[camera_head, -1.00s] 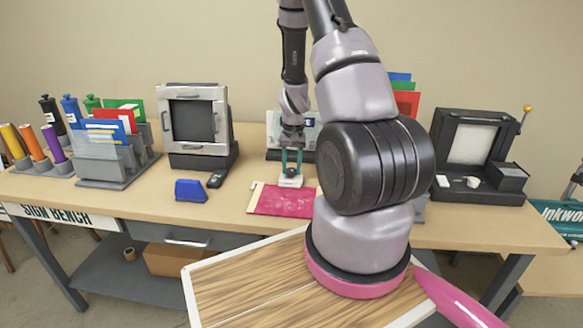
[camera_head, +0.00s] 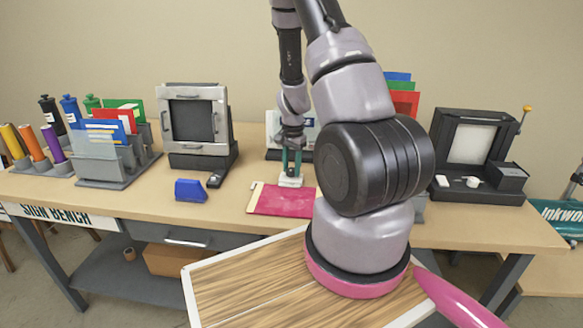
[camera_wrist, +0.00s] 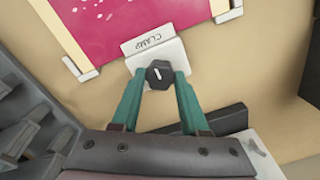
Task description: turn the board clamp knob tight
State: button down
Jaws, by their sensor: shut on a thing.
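The clamp knob (camera_wrist: 158,74) is dark, with a white pointer mark, and sits on a white block labelled CLAMP (camera_wrist: 152,50). My gripper (camera_wrist: 159,80) has its teal fingers on both sides of the knob and is shut on it. The pink board (camera_wrist: 120,22) lies beside the clamp block, with pale specks on it. In the head view my gripper (camera_head: 291,166) is over the white clamp block (camera_head: 290,181) at the back edge of the pink board (camera_head: 284,203). The knob itself is hidden by the fingers there.
A blue block (camera_head: 190,190) and a small dark item (camera_head: 215,181) lie left of the board. A framed press (camera_head: 196,125) stands behind them. A black machine (camera_head: 475,150) stands at the right.

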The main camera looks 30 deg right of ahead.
dwell(0.3)
jog(key=shift+c, duration=2.1)
grip_release()
notch_tip(320, 180, up, 11)
jog(key=shift+s, duration=0.15)
jog(key=shift+d, duration=0.1)
notch_tip(320, 180, up, 10)
jog(key=f+n+t+y, duration=0.1)
jog(key=n+t, duration=0.1)
send_over(292, 170)
jog(key=s+a, duration=0.1)
jog(key=a, duration=0.3)
jog(key=s+a+r+n+t, duration=0.1)
jog(key=s+a+r, duration=0.1)
jog(key=r, duration=0.3)
jog(key=s+a+r+n, duration=0.1)
jog(key=s+a+r, duration=0.15)
jog(key=r, duration=0.25)
jog(key=s+a+r+n+t, duration=0.3)
jog(key=s+a+r+n, duration=0.1)
jog(key=s+r, duration=0.6)
jog(key=s+a, duration=0.1)
jog(key=s, duration=0.2)
jog(key=shift+s+r+t+y, duration=0.25)
jog(key=shift+s+t+y, duration=0.15)
